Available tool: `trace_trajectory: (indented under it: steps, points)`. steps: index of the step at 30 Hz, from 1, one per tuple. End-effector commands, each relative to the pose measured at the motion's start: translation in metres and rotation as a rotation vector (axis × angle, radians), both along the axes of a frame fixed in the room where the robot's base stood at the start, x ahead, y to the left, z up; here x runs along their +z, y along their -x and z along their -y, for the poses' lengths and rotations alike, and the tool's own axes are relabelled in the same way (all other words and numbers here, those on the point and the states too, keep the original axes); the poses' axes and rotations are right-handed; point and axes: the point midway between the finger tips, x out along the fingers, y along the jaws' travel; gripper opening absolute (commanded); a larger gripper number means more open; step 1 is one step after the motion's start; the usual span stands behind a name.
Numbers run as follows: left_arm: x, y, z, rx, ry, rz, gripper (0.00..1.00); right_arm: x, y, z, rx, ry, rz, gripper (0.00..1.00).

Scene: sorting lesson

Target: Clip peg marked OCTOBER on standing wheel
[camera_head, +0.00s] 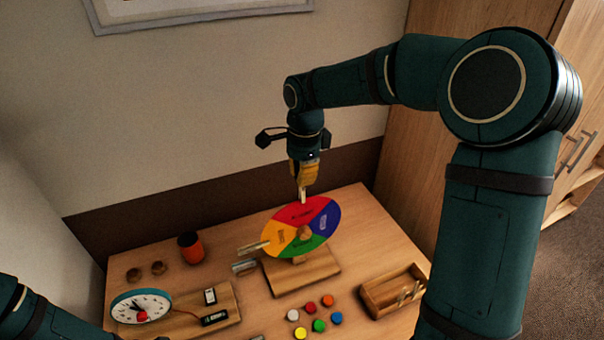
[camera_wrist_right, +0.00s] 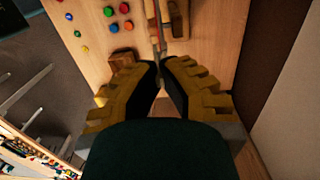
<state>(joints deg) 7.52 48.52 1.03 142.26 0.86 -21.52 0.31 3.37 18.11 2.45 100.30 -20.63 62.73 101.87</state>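The colour wheel (camera_head: 308,246) stands tilted on a wooden base (camera_head: 310,278) in the head view, with red, blue, green and orange sectors. My right gripper (camera_head: 303,178) is above its top rim, fingers close together on a pale wooden peg (camera_head: 302,195). The peg points down and its lower end meets or nearly meets the red sector's rim; I cannot tell if it grips the rim. Its marking is not readable. Another peg (camera_head: 253,247) sticks out from the wheel's left edge. In the right wrist view, the fingertips (camera_wrist_right: 162,80) nearly meet. My left gripper is out of view.
A wooden tray (camera_head: 372,304) with loose pegs is at right. Several coloured discs (camera_head: 319,325) lie in front of the wheel. The wall is behind.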

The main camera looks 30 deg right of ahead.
Motion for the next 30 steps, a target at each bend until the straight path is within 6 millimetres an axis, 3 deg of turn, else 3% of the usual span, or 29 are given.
trace_trajectory:
  steps: [23,24,26,30]
  points:
    - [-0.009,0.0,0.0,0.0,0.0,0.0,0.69,-0.015,0.0,0.0,0.0,0.0,0.0,0.0]
    - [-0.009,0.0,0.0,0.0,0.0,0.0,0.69,-0.015,0.0,0.0,0.0,0.0,0.0,0.15]
    - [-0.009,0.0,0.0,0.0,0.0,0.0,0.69,-0.015,0.0,0.0,0.0,0.0,0.0,0.34]
    - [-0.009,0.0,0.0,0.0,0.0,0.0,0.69,-0.015,0.0,0.0,0.0,0.0,0.0,0.34]
